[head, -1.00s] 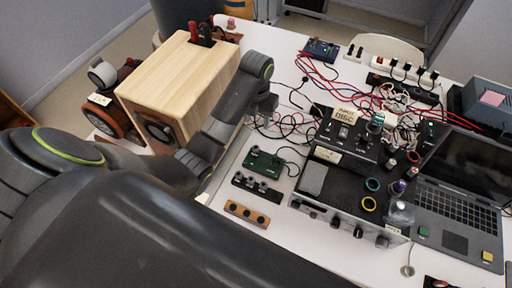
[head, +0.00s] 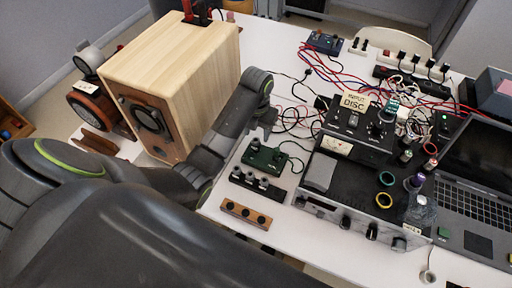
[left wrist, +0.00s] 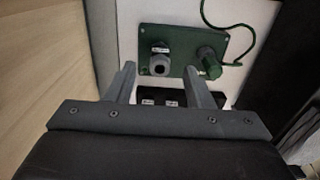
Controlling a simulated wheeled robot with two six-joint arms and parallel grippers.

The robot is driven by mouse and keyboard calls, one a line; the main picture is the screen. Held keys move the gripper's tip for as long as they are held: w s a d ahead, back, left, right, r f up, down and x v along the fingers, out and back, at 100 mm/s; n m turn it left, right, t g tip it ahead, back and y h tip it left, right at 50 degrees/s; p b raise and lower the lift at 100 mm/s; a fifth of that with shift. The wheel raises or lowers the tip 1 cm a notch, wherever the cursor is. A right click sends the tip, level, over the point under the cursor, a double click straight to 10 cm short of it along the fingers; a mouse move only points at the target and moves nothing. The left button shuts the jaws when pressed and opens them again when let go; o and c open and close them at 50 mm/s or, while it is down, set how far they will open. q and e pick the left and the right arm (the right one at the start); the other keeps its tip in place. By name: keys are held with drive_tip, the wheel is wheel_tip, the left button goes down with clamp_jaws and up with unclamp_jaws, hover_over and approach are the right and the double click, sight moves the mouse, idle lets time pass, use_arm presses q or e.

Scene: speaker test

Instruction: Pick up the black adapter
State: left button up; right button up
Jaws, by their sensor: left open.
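I cannot pick out the black adapter with certainty. A small black block (head: 322,102) sits among the cables behind the black disc box, and black plugs (head: 401,57) stand in the white power strip at the back right. My left gripper (head: 266,118) is between the wooden speaker and the cables, just behind the green board (head: 264,157). In the left wrist view my left gripper (left wrist: 160,72) is open, with nothing held between its fingers. The green board (left wrist: 190,48) with two knobs lies beyond the fingertips there. My right gripper is not in view.
A large wooden speaker (head: 178,65) stands close left of my left arm. The black disc box (head: 356,130), a black and silver amplifier (head: 350,183) and a laptop (head: 455,200) crowd the right. Red and black cables (head: 350,75) spread behind. Bare white table (head: 272,38) shows at the back.

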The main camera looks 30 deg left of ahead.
sight(256, 142)
use_arm(q)
drive_tip(key=f, duration=0.2)
drive_tip(key=f+p, duration=0.1)
drive_tip(key=f, duration=0.1)
drive_tip(key=shift+s, duration=0.3)
drive_tip(key=shift+w+f, duration=0.1)
drive_tip(key=shift+f, duration=0.6)
clamp_jaws()
